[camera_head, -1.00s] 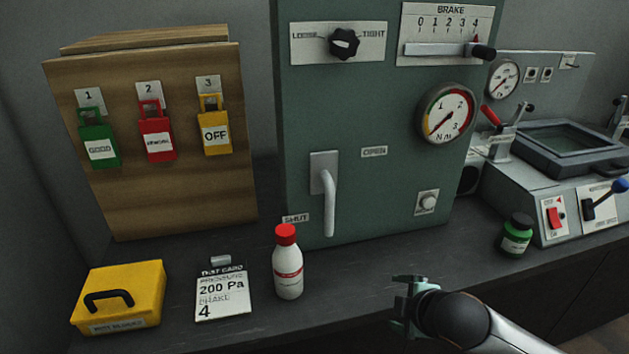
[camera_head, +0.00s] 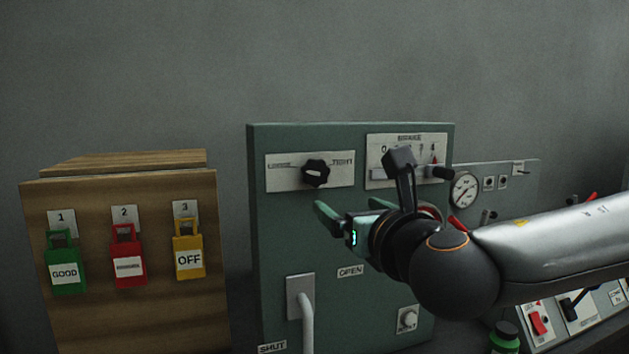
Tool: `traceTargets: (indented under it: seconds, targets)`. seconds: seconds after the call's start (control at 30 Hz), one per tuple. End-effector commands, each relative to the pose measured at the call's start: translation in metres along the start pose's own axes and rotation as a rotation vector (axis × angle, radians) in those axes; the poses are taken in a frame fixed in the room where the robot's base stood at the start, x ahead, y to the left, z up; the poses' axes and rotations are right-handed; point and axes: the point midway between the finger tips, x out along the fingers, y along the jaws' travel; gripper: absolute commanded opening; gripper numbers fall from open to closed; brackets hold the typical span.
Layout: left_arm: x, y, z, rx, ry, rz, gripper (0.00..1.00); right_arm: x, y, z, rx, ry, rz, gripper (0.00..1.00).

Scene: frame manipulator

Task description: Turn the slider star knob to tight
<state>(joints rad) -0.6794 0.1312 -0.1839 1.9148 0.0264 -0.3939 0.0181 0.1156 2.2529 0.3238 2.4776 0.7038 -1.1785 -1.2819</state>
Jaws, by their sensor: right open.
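The black star knob (camera_head: 315,173) sits on a pale plate (camera_head: 282,176) marked LOOSE at its left and TIGHT at its right, high on the green cabinet (camera_head: 275,233). Which way the knob points is hard to tell. My right gripper (camera_head: 322,211) is just below the knob, in front of the cabinet face, and apart from the knob. It is open and empty, with one finger showing clearly toward the left. My left gripper is not in view.
The brake slider plate (camera_head: 378,153) is right of the knob, partly behind my arm. A white door handle (camera_head: 303,305) hangs below. A wooden board (camera_head: 90,318) with green, red and yellow locks stands at left. A green-labelled bottle (camera_head: 505,338) is at lower right.

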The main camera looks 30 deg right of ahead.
Motion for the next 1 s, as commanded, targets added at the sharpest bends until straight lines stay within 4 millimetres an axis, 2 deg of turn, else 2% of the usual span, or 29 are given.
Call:
traceTargets:
  seconds: [0.1, 0.2, 0.47, 0.73, 1.0]
  targets:
    - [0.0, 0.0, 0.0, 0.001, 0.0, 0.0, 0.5, -0.01, 0.01, 0.016, -0.114, -0.039, -0.002, 0.93]
    - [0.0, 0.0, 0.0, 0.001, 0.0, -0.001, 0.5, -0.013, 0.013, 0.021, -0.154, -0.05, -0.004, 0.93]
    - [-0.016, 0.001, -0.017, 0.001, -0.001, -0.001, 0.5, -0.004, 0.013, 0.026, -0.164, -0.045, -0.007, 0.93]
    - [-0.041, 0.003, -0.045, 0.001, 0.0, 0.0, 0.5, 0.011, 0.014, 0.027, -0.16, -0.044, -0.003, 0.93]
    - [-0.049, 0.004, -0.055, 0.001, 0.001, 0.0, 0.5, 0.057, 0.013, 0.025, -0.158, -0.047, -0.007, 0.93]
